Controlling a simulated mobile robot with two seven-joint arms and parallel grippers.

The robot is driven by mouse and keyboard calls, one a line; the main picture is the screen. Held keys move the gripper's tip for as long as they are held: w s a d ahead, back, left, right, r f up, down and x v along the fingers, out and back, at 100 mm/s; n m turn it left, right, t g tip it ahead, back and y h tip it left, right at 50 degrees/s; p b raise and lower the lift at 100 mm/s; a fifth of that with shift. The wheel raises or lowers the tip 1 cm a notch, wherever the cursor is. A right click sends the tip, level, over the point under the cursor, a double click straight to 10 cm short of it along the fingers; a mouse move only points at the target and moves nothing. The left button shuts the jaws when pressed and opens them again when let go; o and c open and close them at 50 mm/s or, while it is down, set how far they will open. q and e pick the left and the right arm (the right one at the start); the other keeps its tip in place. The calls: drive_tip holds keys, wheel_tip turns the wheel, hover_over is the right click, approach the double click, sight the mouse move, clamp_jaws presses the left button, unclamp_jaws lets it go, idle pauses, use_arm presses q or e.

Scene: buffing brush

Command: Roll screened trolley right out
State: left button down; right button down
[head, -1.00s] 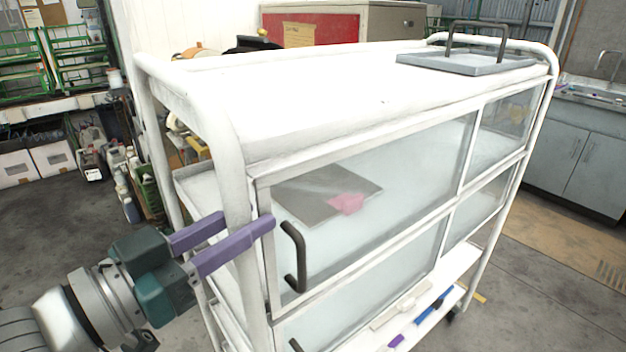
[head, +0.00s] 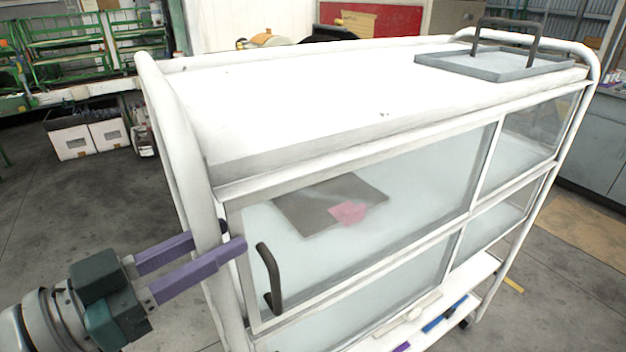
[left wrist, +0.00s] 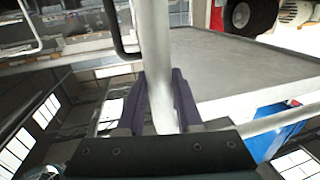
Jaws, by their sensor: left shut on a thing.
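The white screened trolley (head: 300,110) fills the middle of the head view, with clear panels in its near side and a dark handle (head: 268,279) on the left panel. My left gripper (head: 232,238) is at the trolley's near left upright. Its two purple fingers are shut around that white post (head: 210,228), one on each side. In the left wrist view the post (left wrist: 160,80) runs between the fingers. A grey tray with a dark handle (head: 490,66) sits on the trolley's top at the far right. My right gripper is not in view.
Inside the trolley, behind the panel, lie a grey board (head: 300,208) and a pink cloth (head: 348,213). A blue item (head: 440,318) lies on the lower shelf. White boxes (head: 88,138) and green racks (head: 65,45) stand at the back left. Open floor (head: 70,215) shows on the left.

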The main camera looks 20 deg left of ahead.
use_arm(q)
drive_tip(key=shift+s+a, duration=0.35)
drive_tip(key=shift+s, duration=0.1)
drive_tip(key=c, duration=0.6)
unclamp_jaws()
drive_tip(key=b+v, duration=0.1)
drive_tip(key=v, duration=0.9)
drive_tip(key=shift+d, duration=0.1)
